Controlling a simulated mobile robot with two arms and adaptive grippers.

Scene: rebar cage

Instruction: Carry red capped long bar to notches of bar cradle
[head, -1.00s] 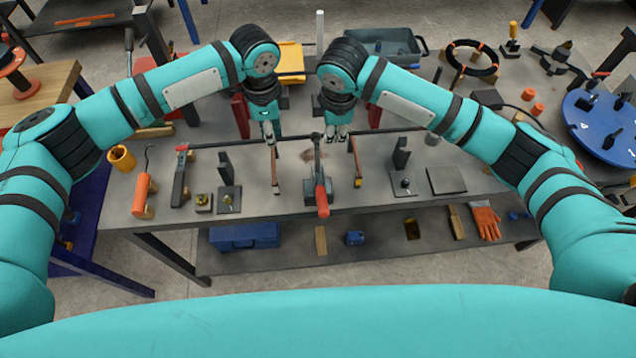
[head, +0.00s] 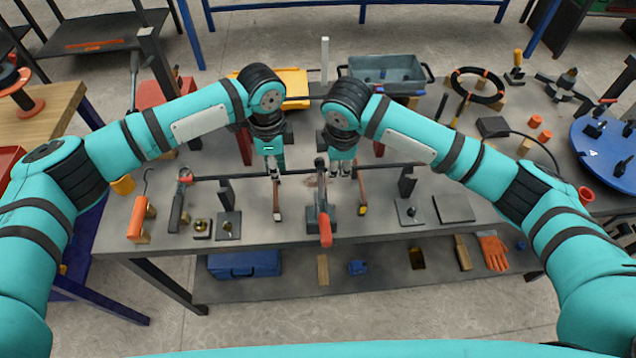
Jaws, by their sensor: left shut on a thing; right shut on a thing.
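The long bar (head: 300,172) is thin and dark and runs nearly level across the workbench, with a small red cap (head: 186,175) at its left end. My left gripper (head: 275,175) is shut on the bar left of its middle. My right gripper (head: 340,172) is shut on it right of the middle. Two dark uprights, apparently the bar cradle, stand under the bar: a left one (head: 226,195) and a right one (head: 407,188). The bar crosses close to their tops. I cannot tell whether it rests in the notches, which are too small to make out.
A clamp tool with a red handle (head: 325,228) stands in the middle between the uprights. An orange-handled hook (head: 138,218) lies at the left. Behind are a grey bin (head: 385,72) and a black ring (head: 477,86). A blue turntable (head: 610,150) is at the right.

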